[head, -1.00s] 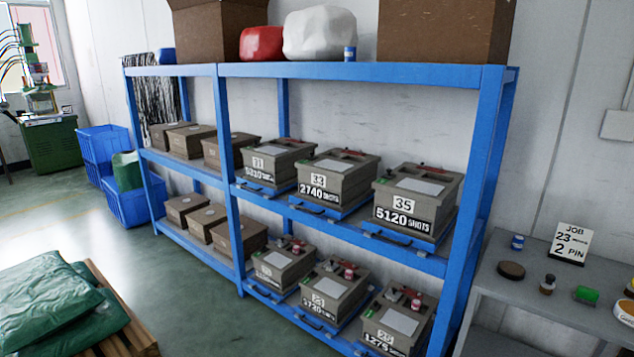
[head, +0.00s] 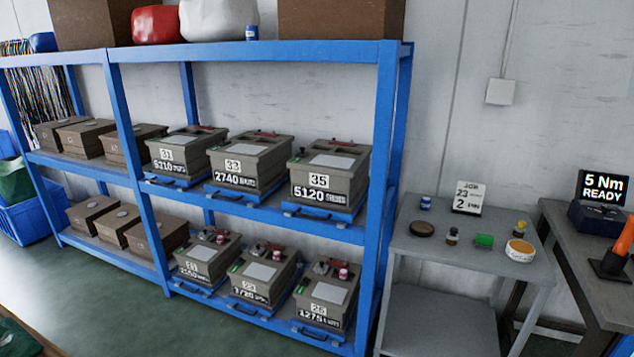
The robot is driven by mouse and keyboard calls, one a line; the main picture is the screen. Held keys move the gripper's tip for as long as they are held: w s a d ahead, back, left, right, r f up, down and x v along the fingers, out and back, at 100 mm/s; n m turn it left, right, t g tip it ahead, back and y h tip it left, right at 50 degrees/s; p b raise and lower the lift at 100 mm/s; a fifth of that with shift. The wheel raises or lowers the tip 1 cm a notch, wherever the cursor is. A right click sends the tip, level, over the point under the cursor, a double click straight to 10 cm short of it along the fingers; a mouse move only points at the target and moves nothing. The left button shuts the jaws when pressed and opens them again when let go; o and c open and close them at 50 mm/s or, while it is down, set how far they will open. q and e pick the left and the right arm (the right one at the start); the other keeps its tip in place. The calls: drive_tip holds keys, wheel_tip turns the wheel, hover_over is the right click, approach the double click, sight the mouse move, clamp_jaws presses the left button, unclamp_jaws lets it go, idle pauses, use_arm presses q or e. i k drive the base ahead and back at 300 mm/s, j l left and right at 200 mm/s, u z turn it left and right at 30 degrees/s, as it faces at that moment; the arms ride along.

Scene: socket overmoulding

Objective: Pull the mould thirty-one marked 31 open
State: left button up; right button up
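Mould thirty-one (head: 184,149) is a grey-brown box with a white "31" label and a shots count on its front. It sits on a blue pull-out tray with a dark handle on the upper shelf of the blue rack (head: 245,47), leftmost of the three marked moulds there. Mould 33 (head: 247,161) and mould 35 (head: 327,177) stand to its right on similar trays. Its lid looks closed and its tray looks pushed in. Neither of my grippers shows in the head view.
Several more marked moulds (head: 263,274) stand on the lower shelf, with plain brown boxes (head: 86,139) at left. A grey side table (head: 467,255) with small jars and a "JOB 23" card (head: 468,198) stands right of the rack. A "5 Nm READY" display (head: 602,190) is at far right.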

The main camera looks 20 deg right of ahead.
sight(180, 157)
drive_tip(key=i+j+u, duration=0.15)
drive_tip(key=i, duration=0.4)
drive_tip(key=i+j+u, duration=0.2)
drive_tip(key=i, duration=0.4)
drive_tip(key=j, duration=0.1)
